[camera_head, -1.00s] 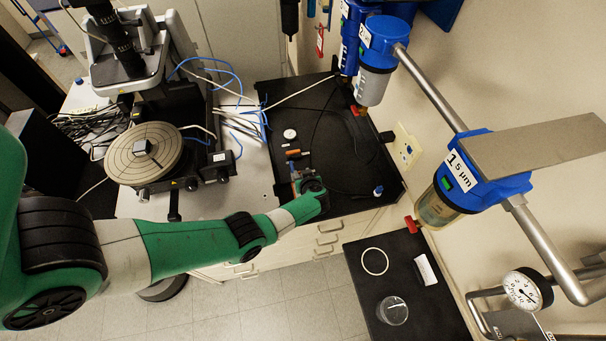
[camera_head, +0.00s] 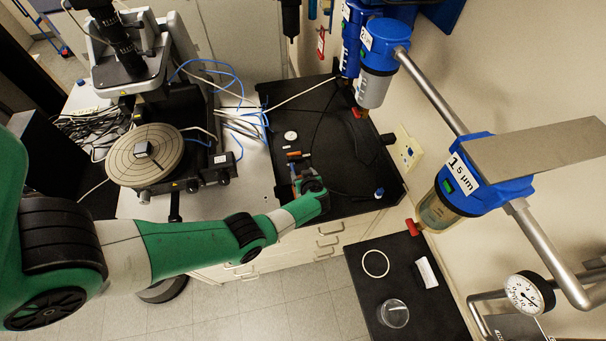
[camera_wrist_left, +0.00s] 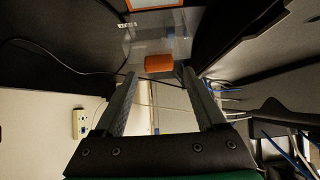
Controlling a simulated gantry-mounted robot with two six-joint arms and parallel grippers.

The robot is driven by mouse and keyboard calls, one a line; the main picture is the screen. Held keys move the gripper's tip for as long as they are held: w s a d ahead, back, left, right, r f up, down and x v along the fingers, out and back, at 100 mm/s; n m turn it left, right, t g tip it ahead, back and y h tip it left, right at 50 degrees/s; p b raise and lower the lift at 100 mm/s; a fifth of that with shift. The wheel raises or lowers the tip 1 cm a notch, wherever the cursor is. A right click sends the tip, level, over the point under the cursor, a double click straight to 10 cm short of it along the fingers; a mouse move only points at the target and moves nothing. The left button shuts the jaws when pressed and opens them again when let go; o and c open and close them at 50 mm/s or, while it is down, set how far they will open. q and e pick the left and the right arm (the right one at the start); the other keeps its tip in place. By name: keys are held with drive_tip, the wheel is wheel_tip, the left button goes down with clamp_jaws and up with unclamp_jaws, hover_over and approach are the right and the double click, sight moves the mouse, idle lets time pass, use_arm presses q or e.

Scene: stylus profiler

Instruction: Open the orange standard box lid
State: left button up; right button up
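In the left wrist view an orange block (camera_wrist_left: 158,63) shows at a clear, see-through box (camera_wrist_left: 175,32). I cannot tell whether the block is part of the lid. My left gripper (camera_wrist_left: 160,73) is open, with its two dark fingers apart and their tips near the two sides of the clear box. In the head view my left gripper (camera_head: 297,172) reaches over the front left part of the black bench top, just in front of a small orange piece (camera_head: 293,153). The wrist hides part of what lies there. My right gripper is not in view.
A small round gauge (camera_head: 290,135) lies behind the orange piece. The black bench top (camera_head: 335,165) has free room to the right, with a cable and a small blue-topped bottle (camera_head: 378,192). A round stage (camera_head: 150,165) stands at left. Blue filters (camera_head: 380,60) hang at back right.

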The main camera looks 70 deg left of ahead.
use_arm(q)
drive_tip(key=shift+d, duration=0.1)
drive_tip(key=shift+d+r+p, duration=0.2)
drive_tip(key=shift+r+p, duration=0.05)
drive_tip(key=shift+p, duration=0.05)
drive_tip(key=p+v, duration=0.5)
drive_tip(key=v, duration=0.6)
